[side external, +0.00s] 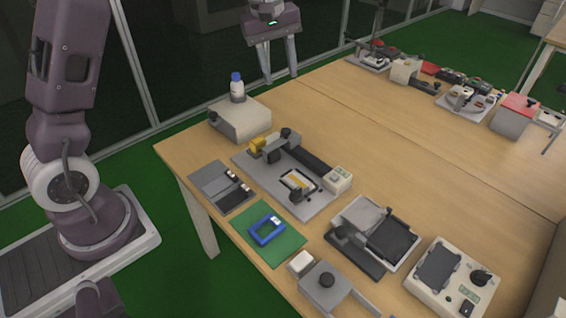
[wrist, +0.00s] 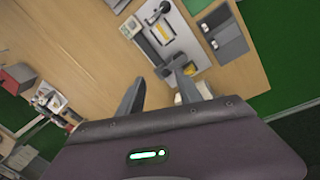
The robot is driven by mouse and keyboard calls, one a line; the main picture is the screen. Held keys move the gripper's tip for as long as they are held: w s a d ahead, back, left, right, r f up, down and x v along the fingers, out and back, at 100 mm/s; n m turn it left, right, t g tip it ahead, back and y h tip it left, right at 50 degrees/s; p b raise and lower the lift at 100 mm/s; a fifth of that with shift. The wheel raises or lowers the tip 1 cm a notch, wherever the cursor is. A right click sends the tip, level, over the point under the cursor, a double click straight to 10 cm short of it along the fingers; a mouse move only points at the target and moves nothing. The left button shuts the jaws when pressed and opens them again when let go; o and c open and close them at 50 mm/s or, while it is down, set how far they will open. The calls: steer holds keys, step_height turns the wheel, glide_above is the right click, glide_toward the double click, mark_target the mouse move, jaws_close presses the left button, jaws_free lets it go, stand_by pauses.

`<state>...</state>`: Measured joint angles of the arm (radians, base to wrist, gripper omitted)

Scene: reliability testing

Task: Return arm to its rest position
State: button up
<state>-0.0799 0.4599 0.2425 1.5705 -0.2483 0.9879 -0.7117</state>
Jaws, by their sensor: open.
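My gripper (side external: 272,60) hangs at the top of the side external view, above and beyond the far edge of the table, near the box with the bottle. Its two fingers point down and stand apart with nothing between them. In the wrist view my gripper (wrist: 162,92) is open and empty over the table, its fingers spread. The tabletop (side external: 215,150) is below and to the side of the fingers. No object touches the gripper in either view.
On the table are a pale box (side external: 243,121) with a blue-capped bottle (side external: 237,88), a grey fixture (side external: 290,180), a green mat (side external: 282,246) with a blue frame (side external: 267,231), and a white control box (side external: 455,280). More devices (side external: 465,100) stand farther back. Bare wood lies between.

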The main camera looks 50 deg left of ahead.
steer(key=s+d+r+m+t, duration=0.1)
steer(key=s+d+r+m, duration=0.4)
steer(key=s+r, duration=0.5)
steer(key=s+d+f+m+t, duration=0.1)
steer(key=s+m, duration=0.3)
steer(key=s, duration=0.6)
steer(key=s+d+f+m+t, duration=0.1)
steer(key=s+d+f+m, duration=0.1)
steer(key=s, duration=0.8)
steer(key=shift+d+f+m+t+y, duration=0.35)
steer(key=shift+f+m, duration=0.3)
steer(key=shift+m, duration=0.35)
steer(key=shift+c, duration=0.2)
